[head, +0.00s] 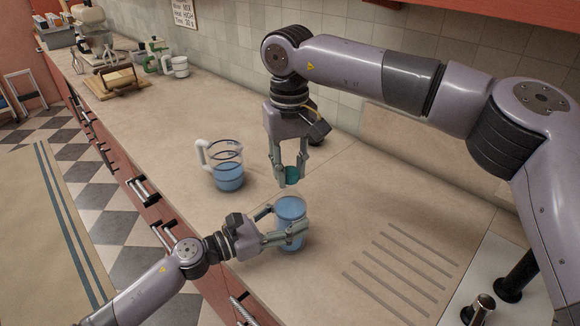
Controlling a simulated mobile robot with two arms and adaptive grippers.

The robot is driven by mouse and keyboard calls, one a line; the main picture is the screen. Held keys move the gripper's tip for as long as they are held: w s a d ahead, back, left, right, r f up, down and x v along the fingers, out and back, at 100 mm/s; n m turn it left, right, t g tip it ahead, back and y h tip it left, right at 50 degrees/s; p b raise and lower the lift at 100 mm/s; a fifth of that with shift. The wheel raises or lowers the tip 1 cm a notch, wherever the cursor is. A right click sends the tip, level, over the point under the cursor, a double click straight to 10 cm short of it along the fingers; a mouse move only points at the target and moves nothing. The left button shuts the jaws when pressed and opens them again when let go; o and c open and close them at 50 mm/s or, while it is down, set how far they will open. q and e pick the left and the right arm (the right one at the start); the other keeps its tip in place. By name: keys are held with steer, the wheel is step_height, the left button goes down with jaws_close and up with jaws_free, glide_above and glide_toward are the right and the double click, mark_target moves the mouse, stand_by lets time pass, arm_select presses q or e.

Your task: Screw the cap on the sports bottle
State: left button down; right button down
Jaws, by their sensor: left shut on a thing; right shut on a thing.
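The sports bottle (291,208) is a clear blue cylinder standing upright on the counter. My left gripper (290,228) is shut on its side, one finger on each side of it. The teal cap (292,174) is between the fingertips of my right gripper (291,176), which points straight down. The cap is just above the bottle's top. A small gap seems to show between them. The fingers hide the sides of the cap.
A clear jug (228,178) with blue liquid and a white handle stands left of the bottle. A ribbed drainboard (400,270) lies to the right. A white mug (178,67), a green item (151,62) and a wooden board (115,84) are farther back. The counter's middle is clear.

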steer(key=m, duration=1.2)
steer(key=shift+m, duration=0.3)
steer(key=m, duration=0.5)
steer(key=shift+m, duration=0.4)
steer(key=m, duration=0.5)
steer(key=shift+f+m, duration=0.1)
steer(key=shift+m, duration=0.2)
steer(key=m, duration=0.5)
steer(key=shift+m, duration=0.4)
steer(key=m, duration=0.5)
steer(key=shift+m, duration=0.3)
steer(key=m, duration=0.5)
steer(key=shift+m, duration=0.4)
steer(key=m, duration=0.5)
steer(key=c, duration=1.3)
jaws_free()
